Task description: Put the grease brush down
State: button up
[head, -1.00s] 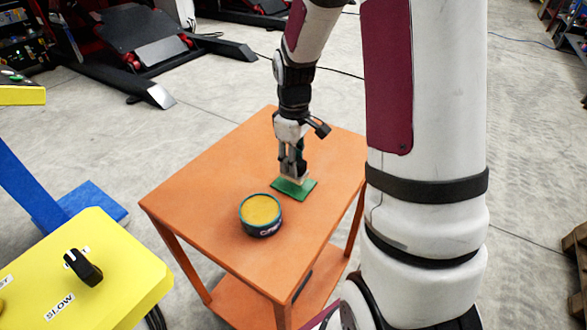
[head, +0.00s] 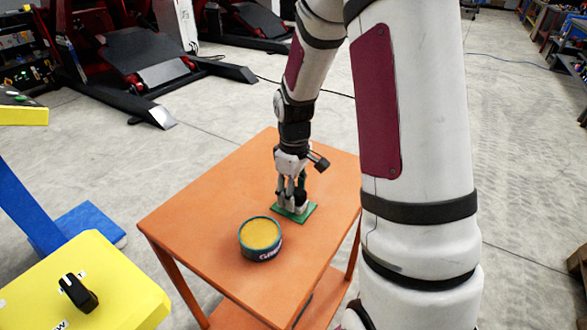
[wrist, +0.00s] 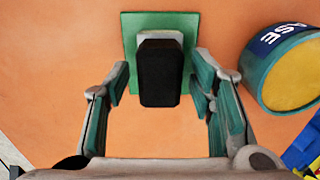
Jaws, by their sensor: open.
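The grease brush (wrist: 160,72) stands on the green mat (wrist: 189,24) in the wrist view, its black handle end toward the camera. A pale part of it shows just beyond the handle. My gripper (wrist: 163,76) is open, one finger on each side of the brush, with a gap on both sides. In the head view my gripper (head: 291,203) is low over the green mat (head: 305,216), on the orange table (head: 190,205). There the fingers hide most of the brush. The round grease tin (head: 261,238) with yellow grease stands left of the mat.
In the wrist view the tin (wrist: 290,70) is close to the right finger. A yellow control box (head: 120,285) with a black knob is at the lower left of the head view. The table's back and left parts are clear. Dark lift ramps lie on the floor behind.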

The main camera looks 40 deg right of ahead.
notch_tip(320, 180, up, 14)
jog(key=f+p, duration=0.1)
jog(key=s+a+r+m+t, duration=0.2)
jog(key=s+a+r, duration=0.6)
jog(key=s+r, duration=0.1)
jog(key=s+a+m+t, duration=0.1)
jog(key=s+a, duration=0.1)
jog(key=s, duration=0.4)
jog(key=s+a+m, duration=0.1)
jog(key=s+a, duration=0.2)
jog(key=s, duration=0.3)
jog(key=shift+s+a+r+t, duration=0.2)
jog(key=shift+s+a+t, duration=0.1)
jog(key=shift+t, duration=0.1)
notch_tip(320, 180, up, 2)
jog(key=shift+p, duration=0.75)
jog(key=shift+d, duration=0.15)
